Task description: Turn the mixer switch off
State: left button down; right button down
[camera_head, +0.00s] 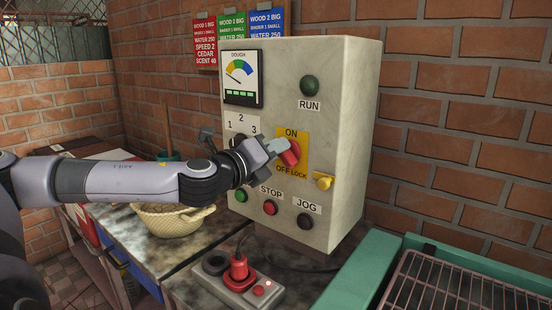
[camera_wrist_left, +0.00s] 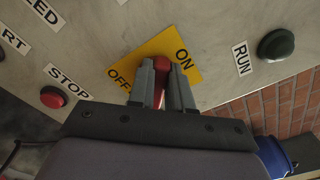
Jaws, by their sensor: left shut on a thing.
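The mixer switch (camera_head: 289,153) is a red handle on a yellow plate marked ON and OFF LOCK, on the pale control box (camera_head: 345,120). My left gripper (camera_head: 277,147) is at the switch, its fingers shut on the red handle. In the left wrist view the red handle (camera_wrist_left: 160,80) shows between the two grey fingers of the left gripper (camera_wrist_left: 163,85), in front of the yellow plate (camera_wrist_left: 140,68). The handle's exact angle is partly hidden by the fingers. My right gripper is not in view.
A green RUN button (camera_head: 309,86), red STOP button (camera_head: 270,208), dark JOG button (camera_head: 305,221) and yellow lock (camera_head: 323,180) surround the switch.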

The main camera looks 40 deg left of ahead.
pick_arm(q)
jog(key=n+b, duration=0.2)
jog(key=n, duration=0.2)
jog(key=f+n+b, duration=0.1)
jog(key=n+b, duration=0.2)
jog(key=n, duration=0.1)
jog(key=shift+a+f+b, duration=0.1)
jog(key=shift+a+b, duration=0.1)
jog(key=shift+b, duration=0.1)
jog(key=shift+n, duration=0.4)
jog(key=c, duration=1)
grip_release()
jog(key=shift+c, duration=0.2)
jog(key=shift+s, duration=0.15)
